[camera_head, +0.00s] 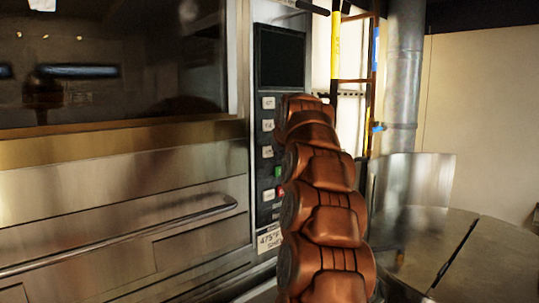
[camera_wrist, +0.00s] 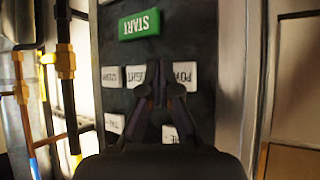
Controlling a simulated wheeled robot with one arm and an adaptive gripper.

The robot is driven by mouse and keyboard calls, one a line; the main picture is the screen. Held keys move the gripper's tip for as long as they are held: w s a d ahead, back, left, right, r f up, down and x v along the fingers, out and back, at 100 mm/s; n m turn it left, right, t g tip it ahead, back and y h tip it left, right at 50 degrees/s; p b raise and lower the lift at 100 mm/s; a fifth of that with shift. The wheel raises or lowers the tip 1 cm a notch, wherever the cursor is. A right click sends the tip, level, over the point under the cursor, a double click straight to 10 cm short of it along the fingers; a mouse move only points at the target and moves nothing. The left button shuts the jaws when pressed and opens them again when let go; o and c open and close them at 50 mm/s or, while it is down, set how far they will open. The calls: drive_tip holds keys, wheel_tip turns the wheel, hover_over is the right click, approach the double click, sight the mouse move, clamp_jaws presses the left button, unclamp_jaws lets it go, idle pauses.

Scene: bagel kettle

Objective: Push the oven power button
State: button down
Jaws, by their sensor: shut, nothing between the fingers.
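The oven (camera_head: 120,160) fills the left of the head view, with its dark control panel (camera_head: 267,95) at the right edge. In the wrist view the panel (camera_wrist: 115,50) is close and upside down. The white power button (camera_wrist: 184,73), marked "POWER", is just right of my fingertips, its edge partly covered by them. My gripper (camera_wrist: 161,82) is shut and empty, its tips over the panel between the light and power buttons. I cannot tell whether they touch it. In the head view my arm hides the gripper and part of the button column.
The light button (camera_wrist: 135,76), another white button (camera_wrist: 111,77) and the green START button (camera_wrist: 139,24) are near the tips. Pipes and yellow fittings (camera_wrist: 65,62) run beside the panel. A round table (camera_head: 485,255) stands at lower right in the head view.

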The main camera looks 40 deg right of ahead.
drive_tip(key=s+b, duration=0.2)
drive_tip(key=s, duration=0.3)
idle(0.3)
drive_tip(key=shift+a, duration=0.15)
